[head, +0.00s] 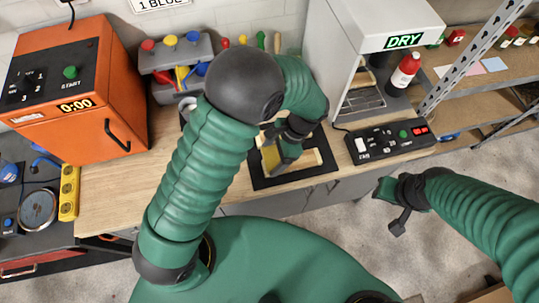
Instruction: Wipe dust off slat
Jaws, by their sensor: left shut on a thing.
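The slat (313,160), a pale wooden strip, lies on a black mat (325,178) at the front of the workbench. My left gripper (276,150) is over the left part of the mat, shut on a small yellow block (270,158) that looks like a sponge. The block is down close to the slat. I cannot tell whether it touches it, and the gripper hides part of the slat. Any dust is too small to make out. My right gripper (387,208) is empty over the floor, right of the mat, with its fingers spread apart.
An orange oven-like box (75,90) stands at the left of the wooden bench (120,185). A grey tool holder (178,55) is behind my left arm.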

